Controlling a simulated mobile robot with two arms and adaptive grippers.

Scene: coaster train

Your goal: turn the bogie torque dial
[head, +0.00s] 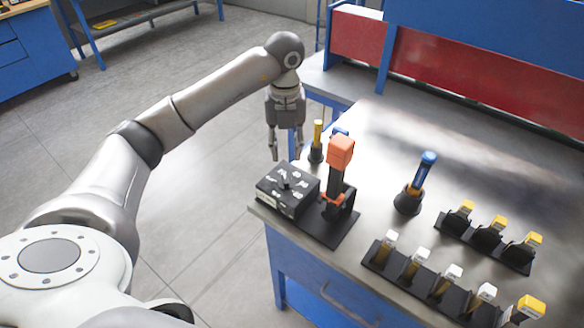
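The bogie torque dial (286,184) is a small pointer knob on top of a black box (289,200) with white markings around it. The box sits at the left front corner of the metal workbench. My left gripper (286,155) hangs fingers down, behind the box in the picture. Its two fingers are spread apart with nothing between them, and it is apart from the dial. My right gripper is not in view.
An orange-headed tool (341,152) stands upright in a black holder right of the dial. A blue-handled tool (424,172) stands in a black cup further right. Racks of yellow-capped (497,222) and white-capped pieces (452,271) fill the right front. The back of the bench (400,125) is clear.

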